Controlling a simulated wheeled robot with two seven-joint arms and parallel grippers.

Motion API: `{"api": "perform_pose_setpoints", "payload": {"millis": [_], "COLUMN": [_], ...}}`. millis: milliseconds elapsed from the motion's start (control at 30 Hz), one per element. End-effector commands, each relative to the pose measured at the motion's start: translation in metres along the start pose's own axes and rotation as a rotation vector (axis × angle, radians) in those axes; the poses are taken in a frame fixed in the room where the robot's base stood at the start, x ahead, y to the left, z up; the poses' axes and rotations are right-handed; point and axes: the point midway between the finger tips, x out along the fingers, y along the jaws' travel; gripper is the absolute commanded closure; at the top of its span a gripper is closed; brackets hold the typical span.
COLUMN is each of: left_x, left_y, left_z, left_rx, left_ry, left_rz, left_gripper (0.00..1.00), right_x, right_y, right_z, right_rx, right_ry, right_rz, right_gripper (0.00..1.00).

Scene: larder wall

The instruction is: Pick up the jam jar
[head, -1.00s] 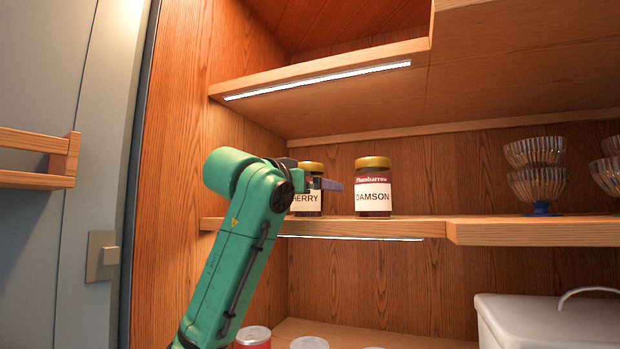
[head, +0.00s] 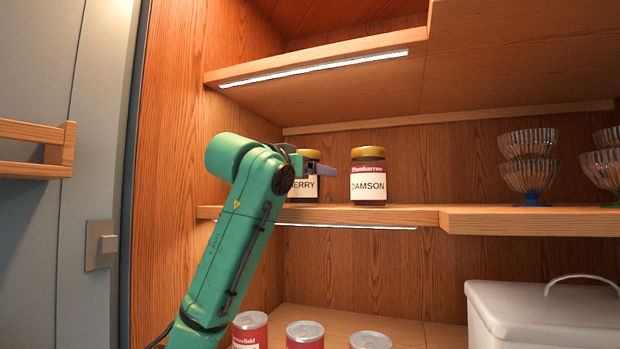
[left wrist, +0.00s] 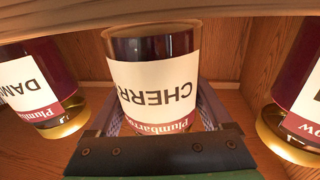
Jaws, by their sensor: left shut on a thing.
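The cherry jam jar (head: 304,189), with a gold lid and white label, stands on the middle shelf, partly hidden by my left gripper (head: 313,169). In the left wrist view the cherry jar (left wrist: 155,75) appears upside down between the two fingers of my left gripper (left wrist: 163,108), which is shut on it. I cannot tell any gap between its base and the shelf. The damson jar (head: 368,178) stands to its right on the shelf, apart from it; it also shows at left in the left wrist view (left wrist: 40,85). My right gripper is not in view.
Another jar (left wrist: 297,112) is close on the right in the left wrist view. Glass bowls (head: 528,172) stand on the shelf (head: 400,217) at right. Red-labelled cans (head: 305,335) and a white lidded box (head: 540,318) are below. A higher shelf (head: 310,68) overhangs the jars.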

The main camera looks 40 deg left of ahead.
Motion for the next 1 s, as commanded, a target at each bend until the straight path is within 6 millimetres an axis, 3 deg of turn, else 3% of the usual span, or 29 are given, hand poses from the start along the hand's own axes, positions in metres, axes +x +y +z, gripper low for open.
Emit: {"api": "perform_pose_setpoints", "payload": {"millis": [300, 567, 800, 1000], "left_x": [-0.007, -0.068, -0.143, -0.177], "left_y": [0.001, 0.001, 0.001, 0.001], "left_z": [-0.029, -0.025, -0.025, -0.029], "left_rx": [0.001, 0.001, 0.001, 0.002], "left_ry": [0.008, 0.011, 0.010, 0.006], "left_rz": [0.002, 0.002, 0.002, 0.001], "left_gripper": [1.00, 1.00, 1.00, 1.00], "right_x": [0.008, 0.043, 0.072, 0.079], "right_y": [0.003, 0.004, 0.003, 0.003], "right_z": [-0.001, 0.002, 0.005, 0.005], "right_rx": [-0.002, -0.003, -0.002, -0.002], "right_ry": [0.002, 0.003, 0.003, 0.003], "right_rz": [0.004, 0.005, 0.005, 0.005], "right_gripper": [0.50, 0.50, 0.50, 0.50]}}
